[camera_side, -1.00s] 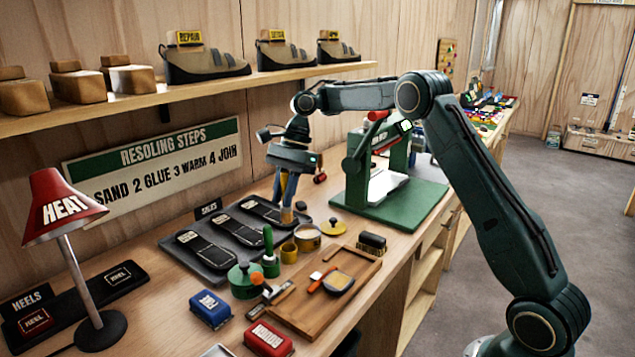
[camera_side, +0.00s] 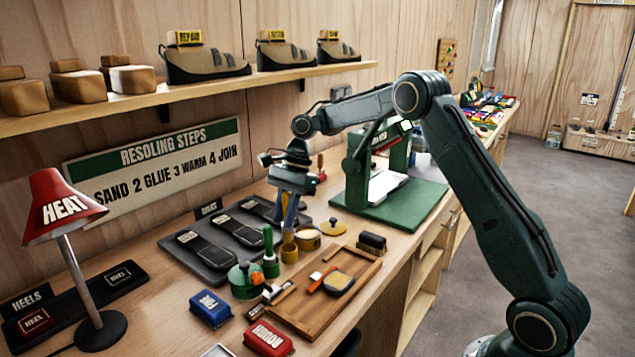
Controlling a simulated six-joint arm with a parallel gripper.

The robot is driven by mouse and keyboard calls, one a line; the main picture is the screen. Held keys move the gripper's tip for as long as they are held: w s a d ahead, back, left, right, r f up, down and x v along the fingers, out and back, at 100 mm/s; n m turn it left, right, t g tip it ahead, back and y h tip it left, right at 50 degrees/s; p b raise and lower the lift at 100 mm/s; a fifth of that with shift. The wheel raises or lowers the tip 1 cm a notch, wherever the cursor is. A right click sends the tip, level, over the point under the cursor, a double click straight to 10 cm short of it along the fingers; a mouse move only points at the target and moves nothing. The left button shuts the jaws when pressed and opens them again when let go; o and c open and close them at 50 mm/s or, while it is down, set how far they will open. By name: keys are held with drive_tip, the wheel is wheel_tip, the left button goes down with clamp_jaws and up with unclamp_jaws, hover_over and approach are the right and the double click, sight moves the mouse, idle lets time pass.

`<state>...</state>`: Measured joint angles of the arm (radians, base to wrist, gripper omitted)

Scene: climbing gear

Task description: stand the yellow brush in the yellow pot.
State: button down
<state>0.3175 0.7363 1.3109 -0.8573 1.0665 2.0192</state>
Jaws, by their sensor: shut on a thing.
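The yellow brush (camera_side: 289,236) is upright in my gripper (camera_side: 288,223), which is shut on it. Only a short yellow part of the brush shows below the fingers. The yellow pot (camera_side: 289,256) stands on the bench directly under the gripper, in line with the brush. The brush's lower end meets or overlaps the pot's mouth in this view. I cannot tell how far inside it is, or whether it touches the bottom.
A green brush (camera_side: 268,243) stands in a green pot (camera_side: 271,268) at the front left. An open tin (camera_side: 307,239), its yellow lid (camera_side: 333,228) and a wooden tray (camera_side: 310,318) are close on the right. The sole tray (camera_side: 205,268) lies left; a green press (camera_side: 425,200) stands behind right.

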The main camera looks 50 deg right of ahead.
sight(286, 231)
drive_tip(key=shift+f, duration=2.15)
drive_tip(key=c, duration=1.2)
unclamp_jaws()
drive_tip(key=v, duration=0.7)
drive_tip(key=shift+r, duration=0.2)
